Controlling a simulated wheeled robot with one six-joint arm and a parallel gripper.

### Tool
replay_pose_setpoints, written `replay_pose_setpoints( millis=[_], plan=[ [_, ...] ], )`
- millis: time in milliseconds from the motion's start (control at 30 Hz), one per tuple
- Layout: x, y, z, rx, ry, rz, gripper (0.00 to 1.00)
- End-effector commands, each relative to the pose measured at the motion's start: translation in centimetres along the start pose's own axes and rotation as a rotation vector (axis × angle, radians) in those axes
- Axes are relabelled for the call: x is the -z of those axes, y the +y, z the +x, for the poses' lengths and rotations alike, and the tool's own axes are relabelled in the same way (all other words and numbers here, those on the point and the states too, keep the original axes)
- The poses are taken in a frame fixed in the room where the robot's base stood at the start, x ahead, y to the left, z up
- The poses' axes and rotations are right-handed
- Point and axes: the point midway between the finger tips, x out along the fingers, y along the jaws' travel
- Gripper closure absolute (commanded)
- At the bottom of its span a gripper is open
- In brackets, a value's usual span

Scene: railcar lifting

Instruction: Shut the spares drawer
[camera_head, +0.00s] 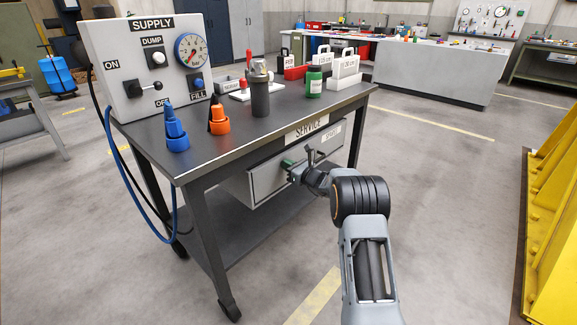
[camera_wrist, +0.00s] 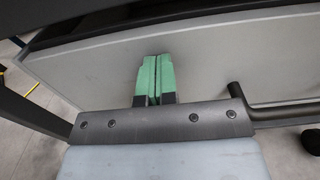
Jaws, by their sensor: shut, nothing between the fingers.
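The spares drawer (camera_head: 267,180) is a light grey box under the front edge of the dark service table, with a label at its upper right. Its grey front (camera_wrist: 215,55) fills much of the wrist view. How far it stands out cannot be told. A dark bar handle (camera_wrist: 280,104) runs along the front at the right of the wrist view. My gripper (camera_head: 287,163) is at the drawer front, its green fingertips (camera_wrist: 153,72) together and empty, left of the handle. Whether the tips touch the front cannot be told. My wrist hides part of the drawer in the head view.
A yellow structure (camera_head: 555,220) stands at the right. The floor between is clear.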

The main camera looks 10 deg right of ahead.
Motion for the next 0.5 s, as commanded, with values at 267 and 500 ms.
replay_pose_setpoints(
  millis=[267, 500],
  plan=[
    [-0.8, -0.2, -0.7, 0.005, -0.011, -0.005, 1.0],
    [-0.8, -1.0, -5.3, 0.012, -0.006, -0.002, 1.0]
  ],
)
